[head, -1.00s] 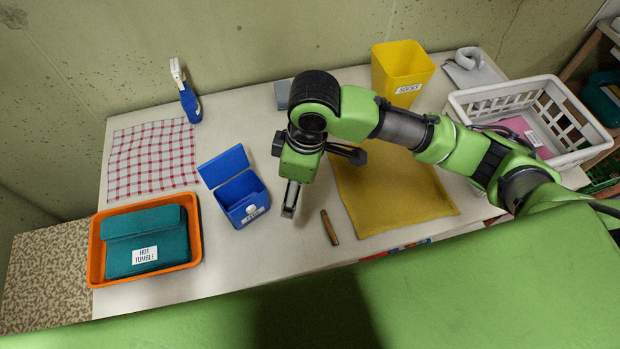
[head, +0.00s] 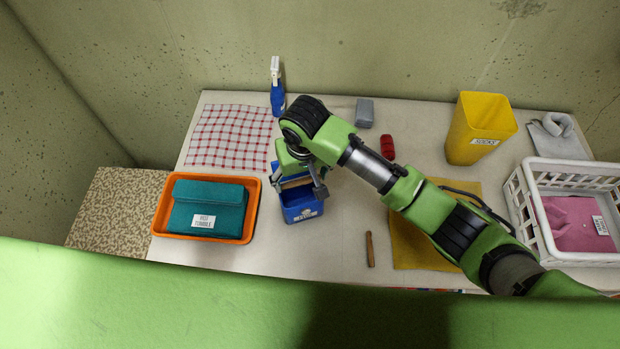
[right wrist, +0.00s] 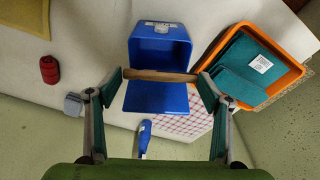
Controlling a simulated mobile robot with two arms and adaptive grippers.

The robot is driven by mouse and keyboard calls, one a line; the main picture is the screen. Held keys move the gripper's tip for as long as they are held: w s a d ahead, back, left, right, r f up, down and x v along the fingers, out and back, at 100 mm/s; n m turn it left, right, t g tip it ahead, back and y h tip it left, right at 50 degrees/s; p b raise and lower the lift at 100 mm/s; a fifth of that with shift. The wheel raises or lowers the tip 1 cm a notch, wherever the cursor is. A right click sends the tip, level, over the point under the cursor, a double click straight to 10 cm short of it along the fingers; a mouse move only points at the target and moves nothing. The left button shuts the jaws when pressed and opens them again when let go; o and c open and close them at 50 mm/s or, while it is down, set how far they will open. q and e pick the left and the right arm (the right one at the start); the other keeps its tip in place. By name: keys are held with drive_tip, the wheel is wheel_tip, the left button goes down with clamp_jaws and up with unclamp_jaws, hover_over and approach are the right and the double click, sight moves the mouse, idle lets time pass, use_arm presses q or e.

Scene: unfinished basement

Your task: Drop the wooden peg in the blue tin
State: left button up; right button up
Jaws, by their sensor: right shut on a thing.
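The blue tin (head: 302,210) stands on the table with its lid open. It also shows in the right wrist view (right wrist: 160,47), with its lid (right wrist: 157,97) folded back. My right gripper (head: 298,184) is over the tin, pointing down. It is shut on a wooden peg (right wrist: 160,75), held crosswise between the fingertips above the tin's opening and hinge side. In the head view the arm and fingers partly hide the tin and lid. A second brown wooden stick (head: 370,249) lies on the table to the right of the tin. My left gripper is not in view.
A red object (head: 387,147), grey block (head: 364,112), yellow bin (head: 482,128) and white basket (head: 545,235) are rightward.

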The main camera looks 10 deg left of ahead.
idle(0.4)
drive_tip(key=shift+s+a+f, duration=0.15)
drive_tip(key=shift+f, duration=1.55)
drive_tip(key=o, duration=0.8)
drive_tip(key=shift+r, duration=0.35)
wheel_tip(320, 180, up, 11)
drive_tip(key=s, duration=0.1)
drive_tip(key=shift+s+d, duration=0.35)
